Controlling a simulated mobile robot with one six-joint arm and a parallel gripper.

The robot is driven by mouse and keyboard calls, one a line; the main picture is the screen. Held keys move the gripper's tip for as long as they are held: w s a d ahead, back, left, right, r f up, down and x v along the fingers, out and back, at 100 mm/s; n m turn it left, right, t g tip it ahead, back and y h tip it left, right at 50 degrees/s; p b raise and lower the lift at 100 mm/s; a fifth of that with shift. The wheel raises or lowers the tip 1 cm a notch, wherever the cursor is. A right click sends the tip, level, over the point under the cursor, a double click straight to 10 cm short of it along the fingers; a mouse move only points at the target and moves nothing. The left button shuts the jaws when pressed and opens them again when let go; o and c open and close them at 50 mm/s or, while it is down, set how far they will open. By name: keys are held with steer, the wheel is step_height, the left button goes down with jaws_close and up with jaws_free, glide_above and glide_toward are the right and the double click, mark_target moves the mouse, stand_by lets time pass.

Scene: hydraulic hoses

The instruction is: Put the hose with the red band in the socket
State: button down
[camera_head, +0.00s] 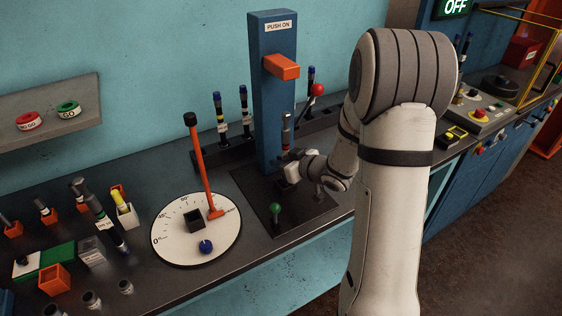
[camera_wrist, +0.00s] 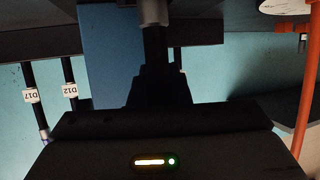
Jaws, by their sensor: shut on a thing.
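My gripper (camera_head: 291,160) is shut on an upright hose (camera_head: 287,132) in front of the blue post (camera_head: 270,118). The hose stands below the orange block (camera_head: 281,67) on the post, with a gap between its top and the block. In the wrist view, which is upside down, the dark jaws (camera_wrist: 155,85) close around the hose, and its grey part (camera_wrist: 154,42) shows beyond them. Which opening is the socket is not clear; the block's underside is hidden.
Labelled hoses (camera_head: 220,118) stand in a rack behind the post. A red-knobbed lever (camera_head: 317,90) is right of the post and a green knob (camera_head: 275,207) is in front. A dial (camera_head: 177,240) with a tall orange lever (camera_head: 200,165) stands left. Orange holders (camera_head: 54,279) crowd the far left.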

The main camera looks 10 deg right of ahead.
steer(key=shift+f, duration=0.2)
steer(key=c, duration=1.4)
jaws_free()
steer(key=shift+o, duration=0.2)
